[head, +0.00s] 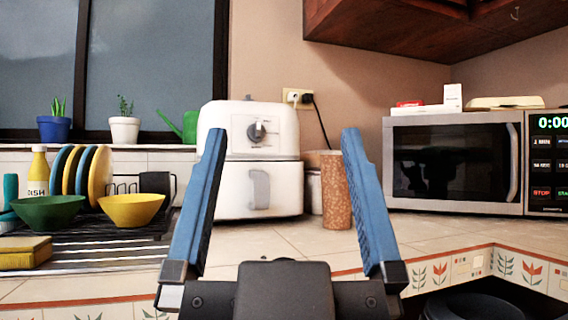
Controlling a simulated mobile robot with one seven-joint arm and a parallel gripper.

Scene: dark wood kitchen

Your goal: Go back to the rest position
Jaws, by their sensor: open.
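My gripper (279,145) is in the lower middle of the head view. Its two blue fingers stand wide apart and point forward and up, with nothing between them. Behind the fingers, a white air fryer (275,188) with a dial and a front handle stands on the tiled counter. The fingers appear in front of it; I see no contact. The left finger covers part of its left side.
A brown speckled canister (336,195) stands right of the air fryer, partly behind the right finger. A microwave (450,165) is at right. A dish rack (110,229) with plates, a green bowl (48,212) and a yellow bowl (131,209) is at left. Wall cabinets (400,35) hang above.

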